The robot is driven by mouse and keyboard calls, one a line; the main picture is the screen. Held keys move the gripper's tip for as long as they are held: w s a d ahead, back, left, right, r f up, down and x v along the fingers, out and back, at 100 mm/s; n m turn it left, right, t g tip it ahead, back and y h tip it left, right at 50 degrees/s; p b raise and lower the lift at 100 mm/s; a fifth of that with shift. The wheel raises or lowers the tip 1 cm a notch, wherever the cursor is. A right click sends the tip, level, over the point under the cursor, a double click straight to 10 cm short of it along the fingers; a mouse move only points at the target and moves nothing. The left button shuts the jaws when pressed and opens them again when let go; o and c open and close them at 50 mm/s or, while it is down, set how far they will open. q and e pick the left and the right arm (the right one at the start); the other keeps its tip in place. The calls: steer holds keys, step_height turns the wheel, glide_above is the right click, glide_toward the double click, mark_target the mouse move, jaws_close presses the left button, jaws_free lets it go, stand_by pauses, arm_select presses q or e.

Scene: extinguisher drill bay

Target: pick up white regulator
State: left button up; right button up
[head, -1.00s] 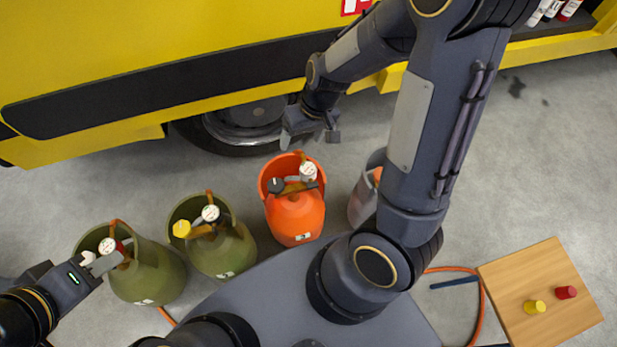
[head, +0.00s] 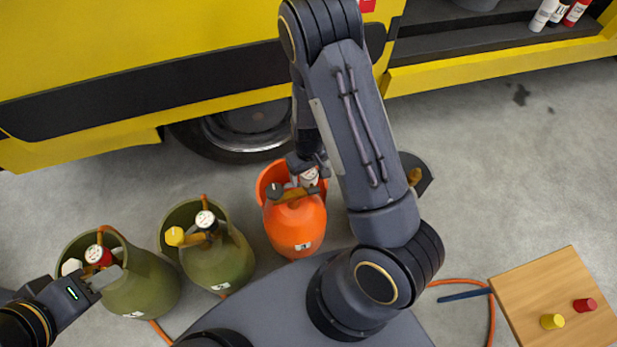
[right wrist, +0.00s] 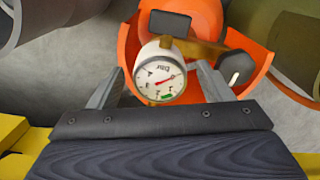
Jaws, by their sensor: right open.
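The white regulator (head: 309,177), with a round dial gauge, sits on the valve of the orange cylinder (head: 296,222), beside a black knob (head: 273,190). In the right wrist view the white regulator (right wrist: 160,75) shows its dial between the two fingers of my right gripper (right wrist: 158,88). That gripper is open, with its fingers on either side of the regulator. In the head view my right gripper (head: 307,163) is just above the regulator and partly covers it. My left gripper (head: 107,278) hangs over the left green cylinder (head: 142,282); its jaw opening is unclear.
A grey cylinder (head: 420,168) is mostly hidden behind my right arm. A yellow truck (head: 150,50) stands behind. A wooden board (head: 540,295) lies at right.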

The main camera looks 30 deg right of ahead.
steer(key=shift+f, duration=0.2)
steer(key=c, duration=1.1)
steer(key=shift+r, duration=0.15)
steer(key=shift+r, duration=0.55)
steer(key=r, duration=0.1)
steer(key=r+p, duration=0.1)
steer(key=shift+a+r, duration=0.2)
steer(key=shift+r, duration=0.1)
steer(key=s+a+r+p, duration=0.1)
steer(key=s+a+r, duration=0.1)
steer(key=a+r, duration=0.1)
steer(key=s+a+r+p, duration=0.1)
steer(key=s+a+r, duration=0.2)
steer(key=a, duration=0.1)
steer(key=s+a+r+p, duration=0.2)
steer(key=s+a+r, duration=0.1)
steer(key=a, duration=0.1)
